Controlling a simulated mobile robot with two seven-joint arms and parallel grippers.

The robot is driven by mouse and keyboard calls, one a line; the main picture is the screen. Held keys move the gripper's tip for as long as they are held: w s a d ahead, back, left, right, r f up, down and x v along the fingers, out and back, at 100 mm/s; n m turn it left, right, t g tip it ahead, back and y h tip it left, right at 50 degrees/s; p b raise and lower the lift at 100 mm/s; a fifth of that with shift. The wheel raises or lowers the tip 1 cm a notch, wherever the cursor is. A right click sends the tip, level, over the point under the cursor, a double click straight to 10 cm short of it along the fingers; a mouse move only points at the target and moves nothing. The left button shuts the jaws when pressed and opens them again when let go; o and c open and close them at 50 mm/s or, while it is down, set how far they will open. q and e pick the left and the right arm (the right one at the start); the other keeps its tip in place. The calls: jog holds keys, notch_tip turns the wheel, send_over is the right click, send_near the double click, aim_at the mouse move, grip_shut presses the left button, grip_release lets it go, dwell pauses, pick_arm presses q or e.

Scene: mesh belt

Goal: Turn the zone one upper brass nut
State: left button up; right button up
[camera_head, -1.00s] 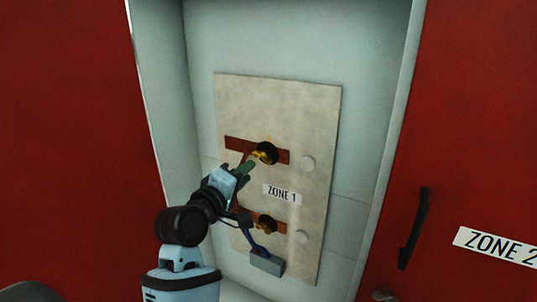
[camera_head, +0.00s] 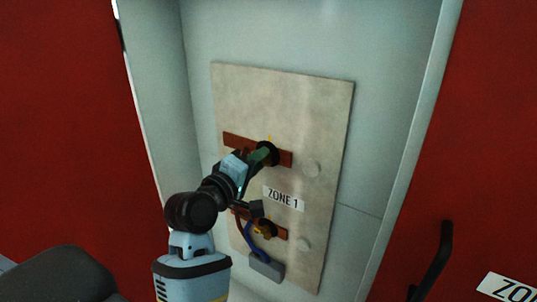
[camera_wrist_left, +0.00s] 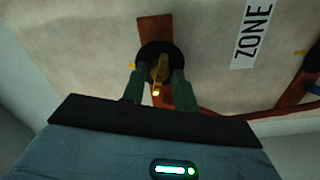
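The zone one upper brass nut (camera_wrist_left: 159,68) sits in a black round collar on a copper bar, and shows between my fingers in the left wrist view. In the head view my fingers mostly hide it; the black collar (camera_head: 268,152) shows around them. My left gripper (camera_head: 261,154) is at the nut. Its two green fingers (camera_wrist_left: 158,82) stand apart on either side of the nut, with a visible gap; I see no clear contact. The ZONE 1 label (camera_head: 284,198) is below the upper bar. My right gripper is not in view.
The lower brass nut (camera_head: 265,229) sits on a second copper bar, with a blue cable running to a grey block (camera_head: 266,267). The beige panel (camera_head: 310,105) is inside a recessed cabinet with side walls. A red door with a black handle (camera_head: 432,258) is at right.

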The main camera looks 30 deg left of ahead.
pick_arm(q)
jog(key=shift+w, duration=0.3)
jog(key=shift+s, duration=0.15)
grip_shut()
